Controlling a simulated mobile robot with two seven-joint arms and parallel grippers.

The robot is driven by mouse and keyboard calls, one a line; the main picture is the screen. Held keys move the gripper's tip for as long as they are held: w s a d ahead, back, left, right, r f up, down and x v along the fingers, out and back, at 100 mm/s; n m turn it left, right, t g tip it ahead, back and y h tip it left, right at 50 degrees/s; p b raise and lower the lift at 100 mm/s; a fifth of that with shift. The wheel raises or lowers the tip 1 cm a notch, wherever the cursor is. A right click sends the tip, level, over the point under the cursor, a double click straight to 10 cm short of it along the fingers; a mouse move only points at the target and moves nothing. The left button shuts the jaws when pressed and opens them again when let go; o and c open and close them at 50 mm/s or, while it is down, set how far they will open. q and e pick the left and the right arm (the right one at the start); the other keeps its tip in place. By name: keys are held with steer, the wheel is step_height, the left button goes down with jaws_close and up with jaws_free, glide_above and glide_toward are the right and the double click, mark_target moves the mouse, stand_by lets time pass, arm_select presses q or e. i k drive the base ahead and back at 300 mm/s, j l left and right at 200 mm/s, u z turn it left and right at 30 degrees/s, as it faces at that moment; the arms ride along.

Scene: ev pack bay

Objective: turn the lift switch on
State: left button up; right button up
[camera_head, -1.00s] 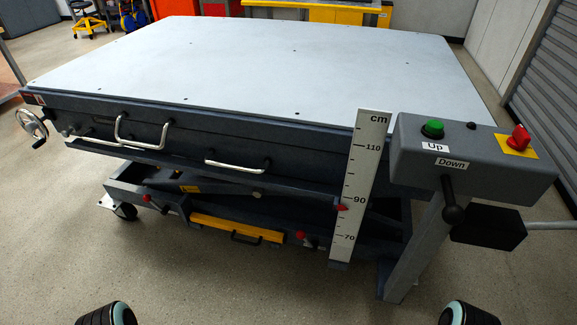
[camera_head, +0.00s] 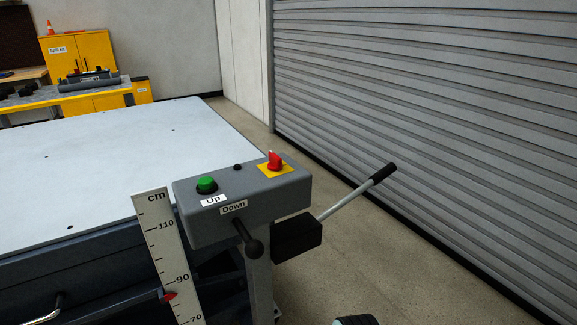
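The lift switch is a red rotary knob (camera_head: 274,161) on a yellow plate (camera_head: 262,170), on the right part of the top of a grey control box (camera_head: 235,228). The knob's handle stands up. Its on and off marks are too small to read. A green button (camera_head: 207,185) labelled "Up" is to its left on the same box. A black-knobbed lever (camera_head: 253,248) labelled "Down" sticks out of the front. Neither gripper shows; only a dark rounded piece of my own body is at the bottom edge.
The box stands at the corner of the large lift table (camera_head: 110,165). A height scale (camera_head: 165,250) stands left of it, its red pointer below 90. A black-gripped lever (camera_head: 360,190) reaches right from a black block (camera_head: 297,238). The floor toward the shutter (camera_head: 430,120) is clear.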

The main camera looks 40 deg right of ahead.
mark_target(275, 163)
steer(key=z, duration=1.1)
steer(key=i, duration=0.15)
steer(key=j+z, duration=0.05)
